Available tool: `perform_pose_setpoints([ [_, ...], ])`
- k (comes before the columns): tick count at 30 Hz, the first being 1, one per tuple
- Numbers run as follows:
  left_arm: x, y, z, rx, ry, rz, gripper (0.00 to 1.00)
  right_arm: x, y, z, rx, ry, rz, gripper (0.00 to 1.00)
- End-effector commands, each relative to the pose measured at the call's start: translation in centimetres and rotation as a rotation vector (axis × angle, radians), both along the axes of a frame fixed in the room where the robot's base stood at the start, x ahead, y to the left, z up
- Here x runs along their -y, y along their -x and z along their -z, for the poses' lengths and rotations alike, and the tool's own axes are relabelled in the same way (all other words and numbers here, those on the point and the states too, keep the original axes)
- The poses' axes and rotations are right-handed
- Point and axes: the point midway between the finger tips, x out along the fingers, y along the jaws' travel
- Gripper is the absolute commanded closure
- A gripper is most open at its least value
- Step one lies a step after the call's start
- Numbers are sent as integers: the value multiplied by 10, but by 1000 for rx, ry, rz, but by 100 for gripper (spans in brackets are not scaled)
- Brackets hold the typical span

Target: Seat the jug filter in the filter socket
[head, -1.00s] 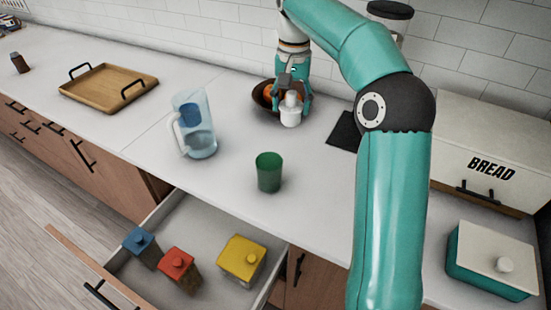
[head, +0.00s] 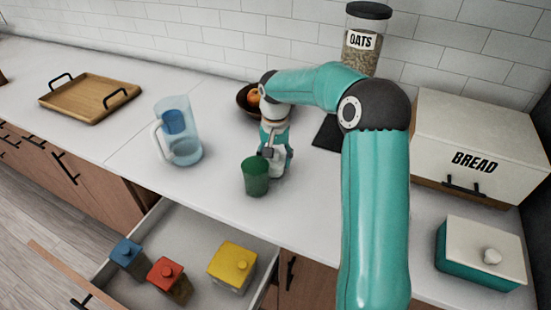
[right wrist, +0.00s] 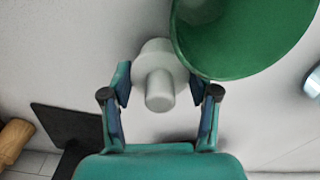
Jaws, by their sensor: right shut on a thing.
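The jug filter (right wrist: 160,88) is white, with a narrower knob on a wider body. My right gripper (head: 276,158) is shut on it, behind and right of the green cup. In the right wrist view the fingers of my right gripper (right wrist: 161,92) stand on either side of the filter. The cup partly hides the filter in the head view. The clear jug (head: 185,150) stands upright on the counter, left of the gripper and apart from it. A blue insert (head: 174,121), seemingly the filter socket, shows inside the jug's upper part. My left gripper is not in view.
The green cup (head: 255,178) stands close beside the gripper; it fills the top right of the right wrist view (right wrist: 235,60). A fruit bowl (head: 246,103) is behind. An open drawer (head: 195,235) holds lidded containers in front. Counter between jug and cup is clear.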

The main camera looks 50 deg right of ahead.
Motion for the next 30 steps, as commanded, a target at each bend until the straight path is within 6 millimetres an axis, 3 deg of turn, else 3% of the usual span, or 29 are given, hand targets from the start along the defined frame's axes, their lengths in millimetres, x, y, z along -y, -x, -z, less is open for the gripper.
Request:
perform_pose_setpoints([
  [11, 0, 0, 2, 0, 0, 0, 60, 0, 0, 6, 1, 0, 0, 76],
  [12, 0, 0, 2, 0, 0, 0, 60, 0, 0, 7, 1, 0, 0, 38],
  [17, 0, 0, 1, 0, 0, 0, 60, 0, 0, 6, 1, 0, 0, 15],
  [30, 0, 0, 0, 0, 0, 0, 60, 1, 0, -2, 3, 1, 2, 15],
])
